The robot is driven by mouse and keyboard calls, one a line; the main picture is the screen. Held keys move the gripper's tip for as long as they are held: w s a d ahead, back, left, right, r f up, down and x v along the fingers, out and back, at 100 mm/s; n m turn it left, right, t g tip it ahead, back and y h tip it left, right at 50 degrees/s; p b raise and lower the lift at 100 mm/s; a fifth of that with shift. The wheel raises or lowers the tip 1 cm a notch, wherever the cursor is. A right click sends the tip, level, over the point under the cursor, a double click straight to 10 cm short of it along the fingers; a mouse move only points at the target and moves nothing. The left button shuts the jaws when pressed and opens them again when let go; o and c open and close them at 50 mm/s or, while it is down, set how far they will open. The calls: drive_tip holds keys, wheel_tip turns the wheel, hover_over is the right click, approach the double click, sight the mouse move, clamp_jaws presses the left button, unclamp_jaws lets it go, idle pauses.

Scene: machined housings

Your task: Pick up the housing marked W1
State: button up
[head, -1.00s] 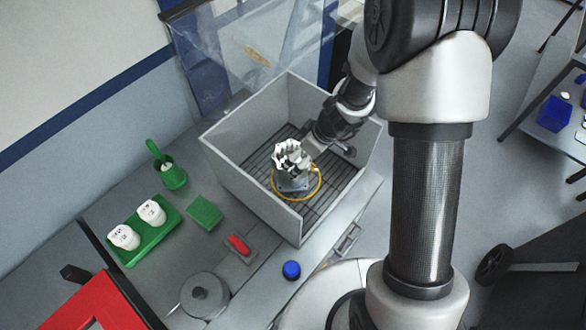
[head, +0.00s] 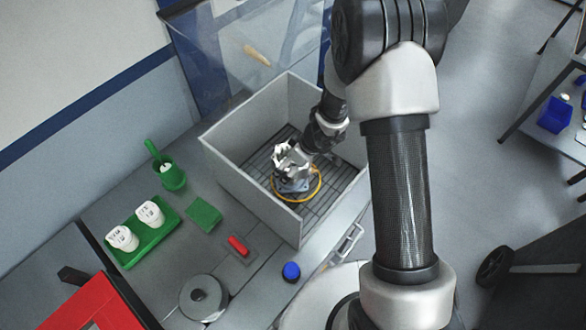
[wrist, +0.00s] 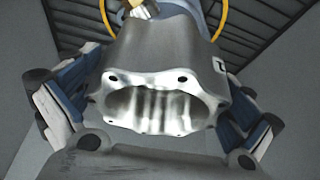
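A grey machined housing (wrist: 155,60) with a bright scalloped opening fills the middle of the wrist view. A small dark mark shows at its right edge, but I cannot read it as W1. In the head view the silvery housing (head: 288,160) is over a blue-grey round base inside the grey bin. My gripper (wrist: 155,110) has one finger on each side of the housing, close to its walls. The fingertips are hidden behind it, so I cannot tell whether they press on it. In the head view my gripper reaches in from the upper right.
The grey bin (head: 235,180) has high walls and a dark slatted floor. A yellow ring (head: 318,186) circles the base. Left of the bin are a green tray (head: 135,256) with two white marked parts, a green cup (head: 172,178) and a red piece (head: 238,246).

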drive_tip(key=c, duration=1.3)
drive_tip(key=shift+r, duration=0.15)
drive_tip(key=shift+c, duration=1.2)
